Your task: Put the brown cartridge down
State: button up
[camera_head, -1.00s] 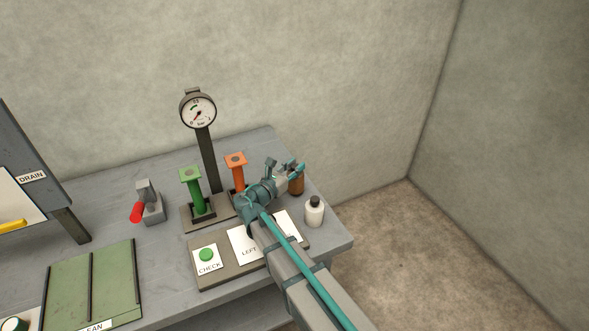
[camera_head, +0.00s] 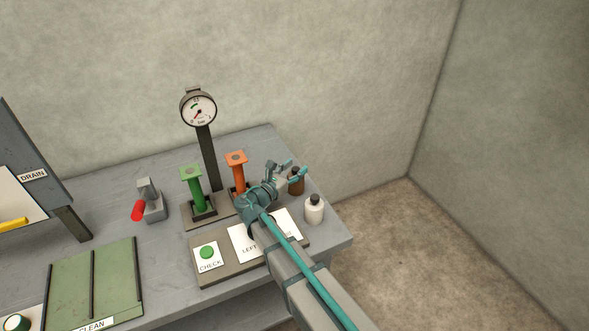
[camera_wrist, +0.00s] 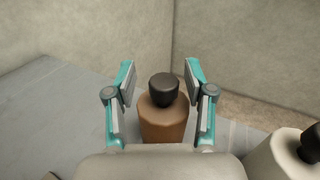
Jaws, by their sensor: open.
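The brown cartridge (camera_head: 297,185) stands upright on the grey bench near its right end, partly hidden by my gripper in the head view. In the wrist view the brown cartridge (camera_wrist: 162,122) has a black rounded cap and stands between my fingers. My gripper (camera_head: 288,172) is open around it. In the wrist view my gripper's fingers (camera_wrist: 166,90) are spread, with a gap on each side of the cartridge.
A white bottle with a black cap (camera_head: 314,209) stands close to the right, also in the wrist view (camera_wrist: 285,160). The bench's right edge is near.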

jog(key=b+v, duration=0.2)
jog(key=v, duration=1)
jog(key=shift+r, duration=0.2)
